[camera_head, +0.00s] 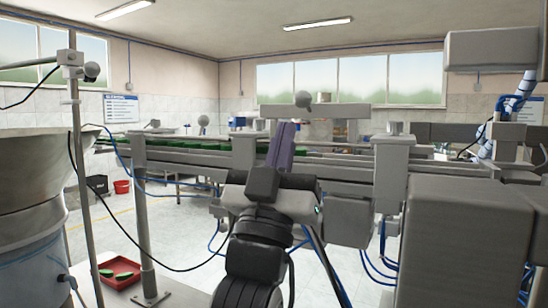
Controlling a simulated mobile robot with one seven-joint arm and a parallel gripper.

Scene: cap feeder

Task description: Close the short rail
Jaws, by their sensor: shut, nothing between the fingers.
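My gripper (287,130) is in the middle of the view, at the end of my dark arm, with its fingers pointing up and away. Its fingers look closed together and empty. It is in front of the long grey rail assembly (190,160), which runs across the view and carries green caps (172,150). The gripper and arm hide part of the assembly behind them. I cannot tell which piece is the short rail, or whether it is open or shut. I also cannot tell whether the gripper touches the assembly.
A large round feeder bowl (30,150) stands at the left, beside a thin upright pole (80,190). A red tray (120,270) with green caps lies low at the left. A big grey housing (465,240) blocks the right. Cables hang below the assembly.

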